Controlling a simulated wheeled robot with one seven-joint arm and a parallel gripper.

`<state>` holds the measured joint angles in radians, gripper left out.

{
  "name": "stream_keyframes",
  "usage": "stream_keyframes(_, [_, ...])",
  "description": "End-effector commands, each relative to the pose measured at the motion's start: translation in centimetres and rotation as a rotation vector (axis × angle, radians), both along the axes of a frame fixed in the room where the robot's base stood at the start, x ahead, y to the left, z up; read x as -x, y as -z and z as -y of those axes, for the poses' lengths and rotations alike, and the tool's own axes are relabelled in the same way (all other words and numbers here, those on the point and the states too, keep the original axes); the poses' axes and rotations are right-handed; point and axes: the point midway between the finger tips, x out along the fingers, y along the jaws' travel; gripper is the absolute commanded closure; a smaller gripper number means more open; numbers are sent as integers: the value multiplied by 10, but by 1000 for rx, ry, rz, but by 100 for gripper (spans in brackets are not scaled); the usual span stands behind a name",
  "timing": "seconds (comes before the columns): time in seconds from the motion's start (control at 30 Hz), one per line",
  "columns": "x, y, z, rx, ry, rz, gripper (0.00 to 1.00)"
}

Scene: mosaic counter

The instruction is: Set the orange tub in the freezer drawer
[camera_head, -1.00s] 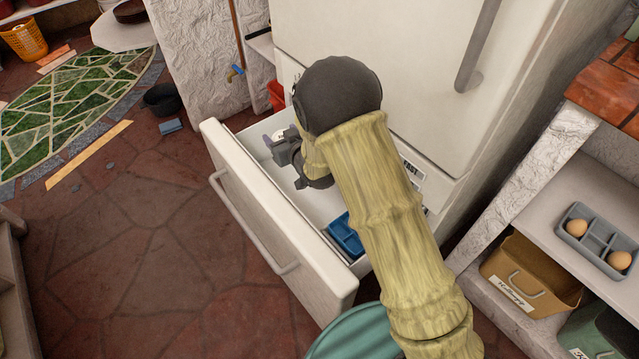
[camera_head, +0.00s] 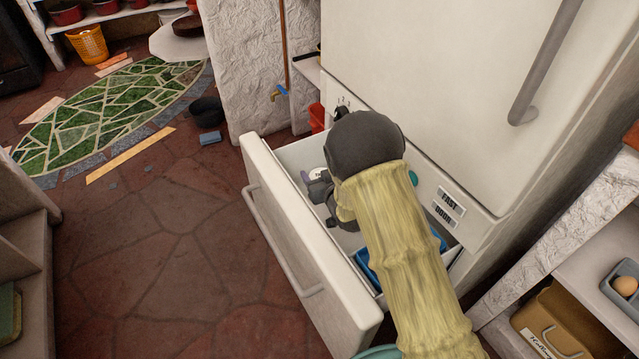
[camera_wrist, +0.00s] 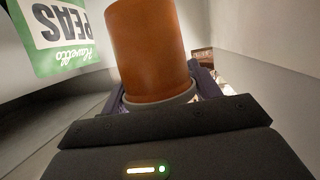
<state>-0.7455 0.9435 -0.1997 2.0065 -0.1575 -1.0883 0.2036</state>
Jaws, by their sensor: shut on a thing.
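The orange tub (camera_wrist: 148,45) is a brownish-orange cylinder with a grey band near the gripper end. In the wrist view my gripper (camera_wrist: 160,98) is shut on it, with a finger on each side. In the head view my gripper (camera_head: 318,188) is low inside the pulled-out freezer drawer (camera_head: 305,235), near its left end. A white round thing (camera_head: 317,173) shows beside the fingers; I cannot tell whether it is part of the tub. The tub's orange side is hidden in the head view. I cannot tell whether the tub touches the drawer floor.
A green and white peas bag (camera_wrist: 62,38) is at the left in the wrist view. A blue tray-like thing (camera_head: 368,270) is in the drawer's near right part, partly behind my arm. The freezer front (camera_head: 420,100) rises behind the drawer.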

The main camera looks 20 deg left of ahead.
Motion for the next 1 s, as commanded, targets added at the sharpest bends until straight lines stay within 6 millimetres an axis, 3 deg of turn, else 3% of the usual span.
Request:
stream_keyframes(0.27, [0,36,-1,0,0,0,66])
stream_keyframes(1.0, [0,48,0,0,1,1,66])
